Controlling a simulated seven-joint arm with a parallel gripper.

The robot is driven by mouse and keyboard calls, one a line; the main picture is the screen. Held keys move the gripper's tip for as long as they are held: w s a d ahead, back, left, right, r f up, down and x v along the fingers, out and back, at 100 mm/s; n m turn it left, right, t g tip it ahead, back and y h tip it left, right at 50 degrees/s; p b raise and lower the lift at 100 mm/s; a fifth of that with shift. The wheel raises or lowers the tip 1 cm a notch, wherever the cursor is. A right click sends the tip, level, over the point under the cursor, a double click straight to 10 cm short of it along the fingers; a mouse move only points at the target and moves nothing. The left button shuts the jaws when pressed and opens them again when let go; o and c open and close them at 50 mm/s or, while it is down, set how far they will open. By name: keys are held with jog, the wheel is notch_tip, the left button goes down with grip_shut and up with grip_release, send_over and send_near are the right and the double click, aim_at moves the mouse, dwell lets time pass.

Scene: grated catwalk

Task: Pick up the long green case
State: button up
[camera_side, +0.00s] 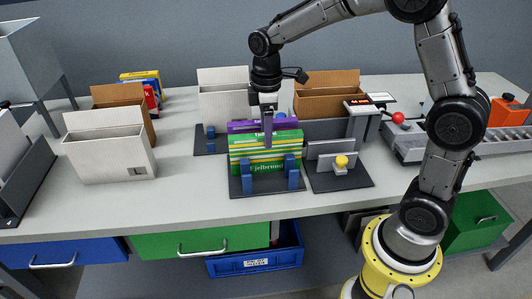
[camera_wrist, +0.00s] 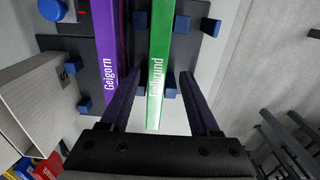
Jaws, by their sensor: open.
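The long green case (camera_side: 255,158), with yellow and white stripes, stands upright in a dark rack with blue posts in the side view. Its narrow green top edge (camera_wrist: 160,50) shows in the wrist view. A purple case (camera_side: 238,127) stands just behind it, and its edge (camera_wrist: 107,50) is left of the green one in the wrist view. My gripper (camera_side: 267,138) is open above the green case, pointing down. In the wrist view my gripper (camera_wrist: 160,78) has a finger on either side of the green edge. In the side view one finger overlaps the case front; the other is hidden.
A dark stand with grey plates and a yellow knob (camera_side: 341,161) sits right of the rack. White and brown open boxes stand behind; a white box (camera_side: 110,155) is at left. Bare table lies between that box and the rack.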

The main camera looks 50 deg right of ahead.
aim_at(266, 153)
jog(key=f, duration=0.5)
jog(key=shift+w+d, duration=0.15)
jog(key=shift+w, duration=0.05)
grip_shut()
jog(key=shift+r, duration=0.1)
